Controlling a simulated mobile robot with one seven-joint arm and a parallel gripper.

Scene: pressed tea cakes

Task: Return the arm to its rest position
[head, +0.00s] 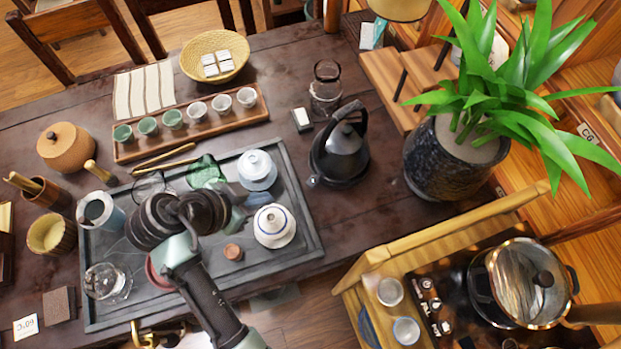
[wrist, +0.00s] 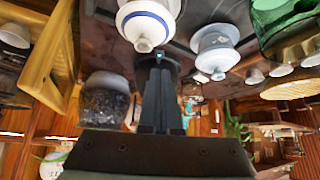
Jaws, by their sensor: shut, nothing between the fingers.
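My arm (head: 205,300) reaches up from the bottom of the head view and over the dark tea tray (head: 100,318). Its dark wrist joints hide part of the tray. My gripper (wrist: 159,75) shows in the wrist view with its two dark fingers together and nothing between them. In the head view the fingers are hard to make out among the tea ware. A white lidded bowl with a blue band (head: 274,226) stands to the right of the arm, and another pale lidded bowl (head: 257,169) stands behind it. Both bowls also show at the top of the wrist view.
A black kettle (head: 340,152) stands right of the tray, and a potted plant (head: 440,165) further right. A green glass pitcher (head: 205,172) is close behind the arm. A cup rack (head: 128,152) and a basket (head: 190,62) lie beyond. A glass-lidded pot (head: 530,282) is at lower right.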

